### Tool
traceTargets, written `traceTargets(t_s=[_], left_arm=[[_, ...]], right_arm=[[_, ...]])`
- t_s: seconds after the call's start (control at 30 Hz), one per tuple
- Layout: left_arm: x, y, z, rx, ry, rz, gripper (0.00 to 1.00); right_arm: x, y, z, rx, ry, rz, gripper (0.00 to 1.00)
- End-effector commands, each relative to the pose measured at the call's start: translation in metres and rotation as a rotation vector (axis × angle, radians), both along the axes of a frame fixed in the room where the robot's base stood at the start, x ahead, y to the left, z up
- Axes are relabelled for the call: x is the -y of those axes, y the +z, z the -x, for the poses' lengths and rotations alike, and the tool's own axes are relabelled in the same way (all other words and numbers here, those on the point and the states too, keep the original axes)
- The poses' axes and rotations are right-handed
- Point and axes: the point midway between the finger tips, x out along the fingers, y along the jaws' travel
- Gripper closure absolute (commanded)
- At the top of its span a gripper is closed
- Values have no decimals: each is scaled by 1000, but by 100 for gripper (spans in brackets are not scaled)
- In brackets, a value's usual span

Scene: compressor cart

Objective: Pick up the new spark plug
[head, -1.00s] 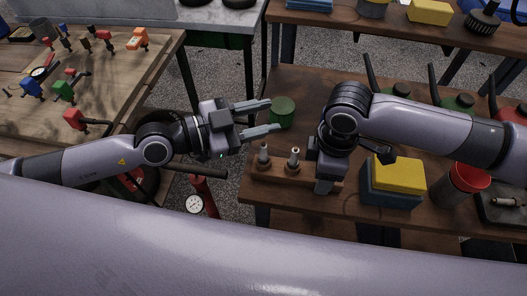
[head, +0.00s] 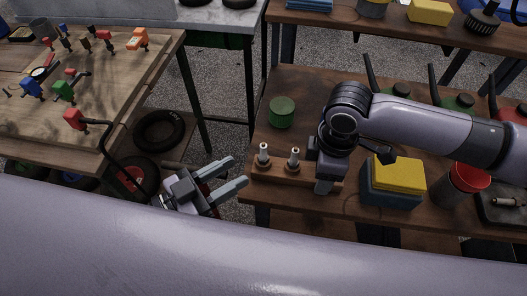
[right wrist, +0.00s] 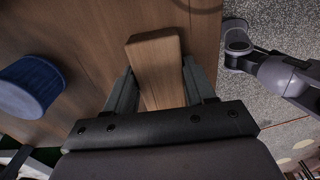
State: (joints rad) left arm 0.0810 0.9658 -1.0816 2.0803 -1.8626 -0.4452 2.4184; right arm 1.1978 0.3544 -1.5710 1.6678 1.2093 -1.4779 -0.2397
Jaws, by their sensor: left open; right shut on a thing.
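Two pale-tipped spark plugs (head: 263,153) (head: 294,157) stand upright in a wooden block (head: 285,174) near the bench's left front corner. I cannot tell which plug is new. My right gripper (head: 325,187) points down at the block's right end, its fingertips largely hidden in the head view. In the right wrist view its fingers lie on both sides of the wooden block (right wrist: 157,62), shut on it. No plug shows in that view. My left gripper (head: 240,174) is open and empty, left of and apart from the block, off the bench's left edge.
A green round tin (head: 281,112) stands behind the block. A yellow-topped blue stack (head: 399,175) and a red-rimmed cup (head: 468,177) stand to its right. A wooden table (head: 100,120) with coloured tools is at left. Floor shows between table and bench.

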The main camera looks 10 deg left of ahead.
Motion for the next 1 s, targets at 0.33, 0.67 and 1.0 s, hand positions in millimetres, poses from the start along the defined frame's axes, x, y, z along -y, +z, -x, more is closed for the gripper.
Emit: traceTargets(t_s=[0.33,0.67,1.0], left_arm=[[23,1,-23,1,0,0,59],[42,6,-47,1,1,4,59],[57,5,-62,1,0,0,59]], right_arm=[[0,0,0,0,0,0,79],[0,-1,0,-1,0,1,84],[0,-2,1,-3,0,2,83]])
